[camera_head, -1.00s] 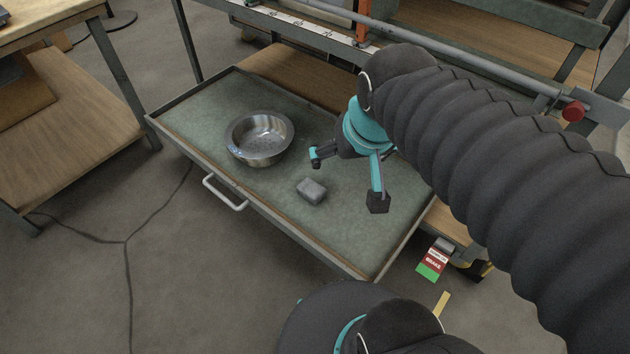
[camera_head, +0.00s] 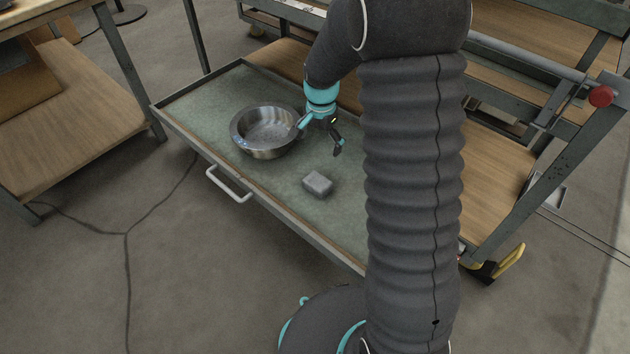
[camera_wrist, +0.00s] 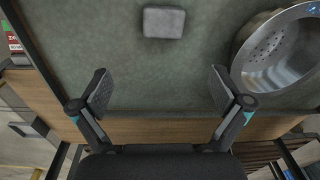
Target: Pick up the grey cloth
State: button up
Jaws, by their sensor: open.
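The grey cloth (camera_head: 318,184) looks like a small folded block. It lies on the green drawer floor (camera_head: 215,105), to the right of the metal bowl, and also shows at the top middle of the wrist view (camera_wrist: 164,22). My gripper (camera_head: 320,140) is open and empty above the drawer, behind the cloth and close to the bowl's right rim in the head view. In the wrist view the fingers (camera_wrist: 160,88) are spread wide, with the cloth beyond them and nothing between them.
A round steel bowl (camera_head: 267,131) with holes in its bottom stands in the drawer, left of the cloth. The open drawer has raised edges and a white front handle (camera_head: 229,184). A wooden bench shelf (camera_head: 75,140) stands at left. Free drawer floor surrounds the cloth.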

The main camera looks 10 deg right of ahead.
jog(key=m, duration=0.1)
send_over(318, 181)
notch_tip(318, 181, down, 6)
jog(key=shift+g, duration=0.3)
notch_tip(318, 181, down, 14)
jog(key=shift+a+r+b, duration=0.1)
jog(key=shift+r+b, duration=0.05)
jog(key=shift+b, duration=0.8)
jog(key=c, duration=0.8)
